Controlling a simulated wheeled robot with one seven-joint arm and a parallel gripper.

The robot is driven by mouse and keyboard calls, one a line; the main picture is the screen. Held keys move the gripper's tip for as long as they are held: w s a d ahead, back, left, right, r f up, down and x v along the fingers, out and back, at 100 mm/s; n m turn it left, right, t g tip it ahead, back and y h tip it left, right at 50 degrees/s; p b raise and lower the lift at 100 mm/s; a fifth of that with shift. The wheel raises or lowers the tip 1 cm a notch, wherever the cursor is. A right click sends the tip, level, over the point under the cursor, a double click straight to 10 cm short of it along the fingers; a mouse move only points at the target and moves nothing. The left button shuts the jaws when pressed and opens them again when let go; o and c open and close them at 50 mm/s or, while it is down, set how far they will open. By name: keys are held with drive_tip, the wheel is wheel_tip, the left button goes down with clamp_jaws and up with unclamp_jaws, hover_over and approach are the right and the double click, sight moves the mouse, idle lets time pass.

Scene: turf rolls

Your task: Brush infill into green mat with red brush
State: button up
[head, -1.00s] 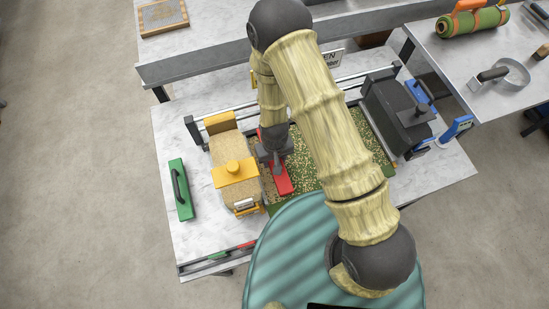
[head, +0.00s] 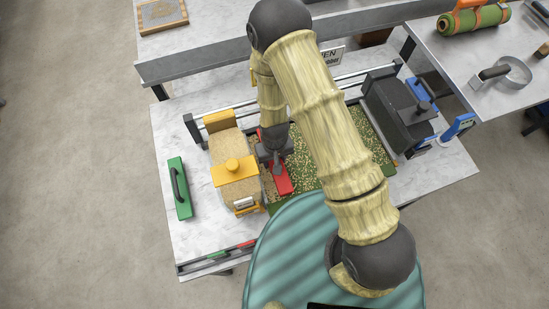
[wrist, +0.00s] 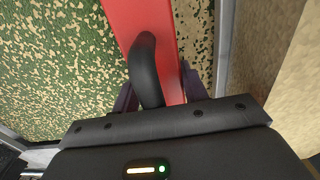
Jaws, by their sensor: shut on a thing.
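The red brush (head: 284,180) lies flat on the infill-covered mat, along its left side. In the wrist view the brush (wrist: 174,70) runs under my gripper, with its black curved handle (wrist: 147,70) between the fingers. My gripper (wrist: 160,92) is shut on that handle; in the head view it points down at the brush's upper part (head: 272,158). The green mat (head: 304,170) is speckled with tan infill; the wrist view shows green patches among the tan (wrist: 60,65). My arm hides much of the mat in the head view.
A green handled block (head: 180,188) lies farther left. A dark grey box (head: 396,110) stands at the mat's right end. A rail frame (head: 340,82) runs behind the mat.

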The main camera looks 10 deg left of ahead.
sight(292, 158)
drive_tip(key=shift+f, duration=0.15)
drive_tip(key=shift+w+d, duration=0.1)
drive_tip(key=shift+d, duration=0.05)
drive_tip(key=shift+w+d, duration=0.45)
drive_tip(key=shift+d, duration=0.45)
drive_tip(key=shift+w+d, duration=0.45)
drive_tip(key=shift+d, duration=0.5)
drive_tip(key=shift+w+d, duration=0.45)
drive_tip(key=shift+d, duration=0.45)
drive_tip(key=shift+s+a, duration=0.5)
drive_tip(key=shift+a, duration=0.45)
drive_tip(key=shift+s+a, duration=0.45)
drive_tip(key=shift+a, duration=0.55)
drive_tip(key=shift+s+a, duration=0.5)
drive_tip(key=shift+a, duration=0.45)
drive_tip(key=shift+w+d+b, duration=0.15)
drive_tip(key=shift+w+d, duration=2.2)
drive_tip(key=shift+d, duration=2.4)
drive_tip(key=shift+w+d+b, duration=0.2)
drive_tip(key=shift+w+d, duration=2.15)
drive_tip(key=shift+d, duration=2.45)
drive_tip(key=shift+w+d+b, duration=0.15)
drive_tip(key=shift+w+d, duration=2.2)
drive_tip(key=shift+d, duration=2.4)
drive_tip(key=shift+a, duration=0.1)
